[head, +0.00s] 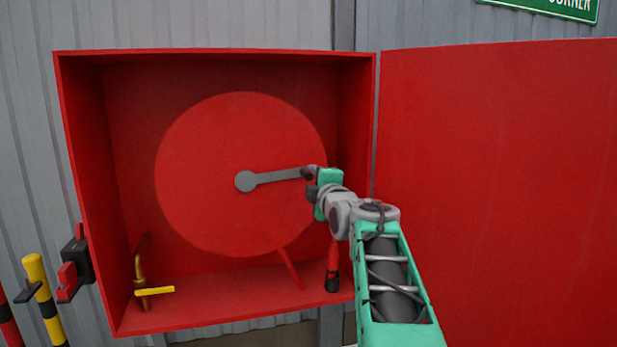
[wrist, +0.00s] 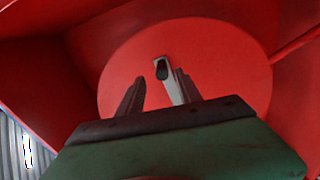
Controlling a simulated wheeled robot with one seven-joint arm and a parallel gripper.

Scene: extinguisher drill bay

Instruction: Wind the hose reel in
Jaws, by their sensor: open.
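The hose reel (head: 215,215) is a large red disc inside an open red cabinet. A grey crank (head: 275,177) runs from its hub toward the right. My gripper (head: 312,174) is at the crank's outer end, which it partly hides. In the wrist view the reel (wrist: 225,70) fills the middle. The crank (wrist: 172,85) ends in a dark handle (wrist: 161,69) that shows between the two open fingers (wrist: 160,78), near their tips. I cannot tell whether the fingers touch it. A red hose end with a black nozzle (head: 332,282) hangs at the lower right of the cabinet.
The cabinet's red door (head: 500,190) stands open at the right. A brass valve with a yellow lever (head: 154,291) is at the cabinet's lower left. Outside left are a black and red box (head: 77,258) and a yellow-black post (head: 42,290).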

